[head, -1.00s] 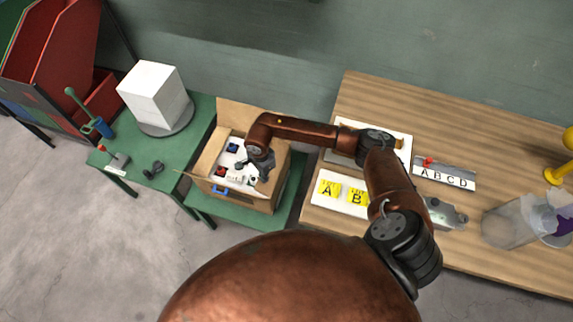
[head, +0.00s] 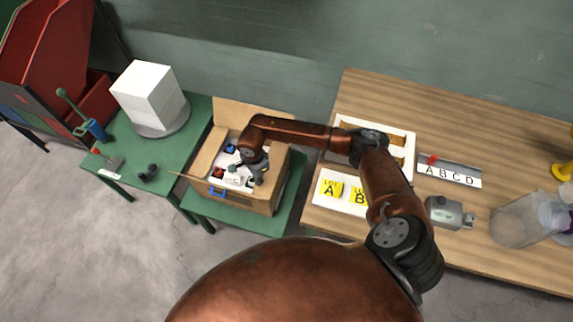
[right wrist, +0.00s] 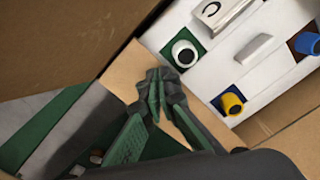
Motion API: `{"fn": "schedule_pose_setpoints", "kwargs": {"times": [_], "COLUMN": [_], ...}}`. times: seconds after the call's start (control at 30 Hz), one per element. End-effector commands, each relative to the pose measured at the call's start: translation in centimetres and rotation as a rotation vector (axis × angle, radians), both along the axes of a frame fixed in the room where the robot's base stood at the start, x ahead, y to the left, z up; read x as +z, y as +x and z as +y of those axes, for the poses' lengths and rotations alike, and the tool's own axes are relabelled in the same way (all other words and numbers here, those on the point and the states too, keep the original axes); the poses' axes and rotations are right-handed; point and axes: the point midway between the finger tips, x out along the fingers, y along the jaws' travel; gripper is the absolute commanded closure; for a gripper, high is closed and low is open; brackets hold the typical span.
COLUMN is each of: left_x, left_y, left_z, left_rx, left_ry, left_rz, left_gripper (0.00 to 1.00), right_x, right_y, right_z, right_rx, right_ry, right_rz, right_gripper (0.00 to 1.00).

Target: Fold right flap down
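The open cardboard box (head: 255,198) stands on a low green table, with white packing and small coloured parts inside. Its back flap (head: 240,114) stands up and its left flap (head: 206,152) leans outward. The right flap is partly hidden by my right arm and gripper, so its angle is hard to tell. My right gripper (head: 263,169) is over the box's right side. In the right wrist view the green-padded fingertips (right wrist: 159,78) are together over tan cardboard (right wrist: 124,70) at the box edge. I see nothing clearly held between them. My left gripper is not in view.
A green table (head: 127,168) on the left holds white boxes (head: 150,95) on a round stand. A wooden table (head: 455,120) on the right holds yellow A and B cards (head: 331,188), a lettered strip (head: 449,176) and a clear container (head: 525,219).

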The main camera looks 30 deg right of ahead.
Motion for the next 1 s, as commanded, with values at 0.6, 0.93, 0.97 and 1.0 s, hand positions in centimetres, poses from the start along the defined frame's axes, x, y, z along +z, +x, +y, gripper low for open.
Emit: {"fn": "schedule_pose_setpoints", "kwargs": {"times": [0.6,0.93,0.97,1.0], "left_x": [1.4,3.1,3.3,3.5], "left_y": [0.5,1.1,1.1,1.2], "left_z": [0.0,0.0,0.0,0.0], "left_rx": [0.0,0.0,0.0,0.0], "left_ry": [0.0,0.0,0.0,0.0], "left_rz": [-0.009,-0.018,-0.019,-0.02], "left_gripper": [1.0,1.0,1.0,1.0], "right_x": [1.7,5.2,5.5,5.9], "right_y": [-0.5,-0.4,-0.4,-0.4], "right_z": [0.1,0.0,0.0,0.0], "right_rx": [0.001,0.0,0.0,0.001], "right_ry": [0.0,-0.002,-0.002,-0.002], "right_rz": [0.006,0.003,0.003,0.003], "right_gripper": [1.0,1.0,1.0,1.0]}}
